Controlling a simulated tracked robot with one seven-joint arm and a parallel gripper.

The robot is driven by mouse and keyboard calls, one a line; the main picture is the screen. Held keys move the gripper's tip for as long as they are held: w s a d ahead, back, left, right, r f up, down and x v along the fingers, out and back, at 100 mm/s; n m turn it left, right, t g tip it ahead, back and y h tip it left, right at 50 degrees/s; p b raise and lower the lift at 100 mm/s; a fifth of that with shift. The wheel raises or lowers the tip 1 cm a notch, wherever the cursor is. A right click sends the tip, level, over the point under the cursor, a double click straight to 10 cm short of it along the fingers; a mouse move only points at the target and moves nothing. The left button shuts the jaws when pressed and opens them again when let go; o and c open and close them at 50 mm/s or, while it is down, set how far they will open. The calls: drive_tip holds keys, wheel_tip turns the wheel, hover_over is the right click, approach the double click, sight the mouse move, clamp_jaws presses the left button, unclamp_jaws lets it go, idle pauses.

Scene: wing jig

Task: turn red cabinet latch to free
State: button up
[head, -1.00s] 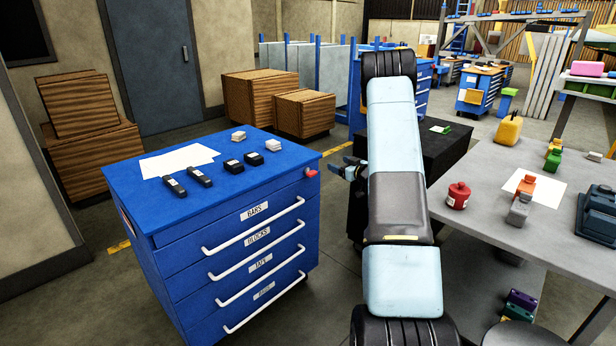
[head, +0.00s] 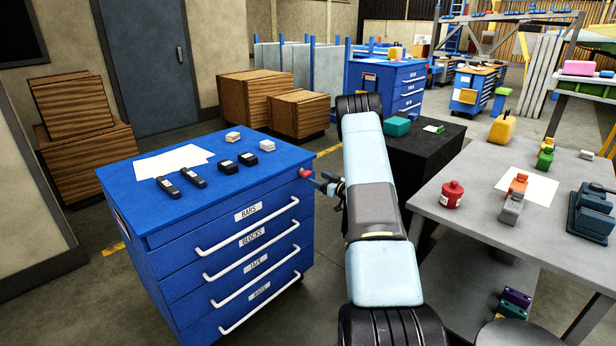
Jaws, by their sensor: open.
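The red cabinet latch (head: 306,173) sits at the upper right front corner of the blue drawer cabinet (head: 150,230). My gripper (head: 322,181) is open, just to the right of the latch and at about its height. Its fingers point left toward the latch. They appear close to it, but I cannot tell whether they touch. My arm covers the rear of the gripper.
White drawer handles (head: 252,223) stick out from the cabinet front. Black blocks and paper (head: 172,162) lie on its top. A black cabinet (head: 420,155) stands behind my arm. A grey workbench (head: 480,225) with a red can (head: 452,194) is at right.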

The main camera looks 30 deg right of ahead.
sight(309, 174)
drive_tip(key=x, duration=0.6)
drive_tip(key=shift+w, duration=0.25)
drive_tip(key=c, duration=1)
drive_tip(key=shift+o, duration=0.2)
